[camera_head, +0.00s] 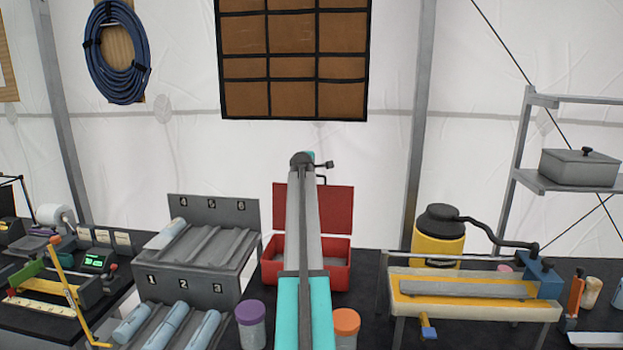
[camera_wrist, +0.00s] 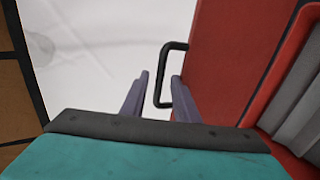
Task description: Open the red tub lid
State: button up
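The red tub (camera_head: 338,275) stands on the dark bench, with its red lid (camera_head: 338,208) raised roughly upright at the back. The lid also fills the right of the wrist view (camera_wrist: 232,50). Its black handle (camera_wrist: 160,75) sticks out from the lid's edge. My gripper (camera_wrist: 158,92) has its two purple fingers apart, with the handle's outer bar in line with the gap between them. I cannot tell whether a finger touches the handle. In the head view my arm covers the middle of tub and lid, and the fingertips are hidden.
A purple-capped jar (camera_head: 250,325) and an orange-capped jar (camera_head: 346,327) stand in front of the tub. A grey numbered rack (camera_head: 200,285) is at left. A yellow-topped fixture (camera_head: 470,290) and a yellow canister (camera_head: 438,238) are at right.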

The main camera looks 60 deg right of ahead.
jog(key=b+v, duration=0.3)
jog(key=v, duration=0.9)
jog(key=shift+w+r, duration=0.1)
jog(key=shift+r, duration=0.05)
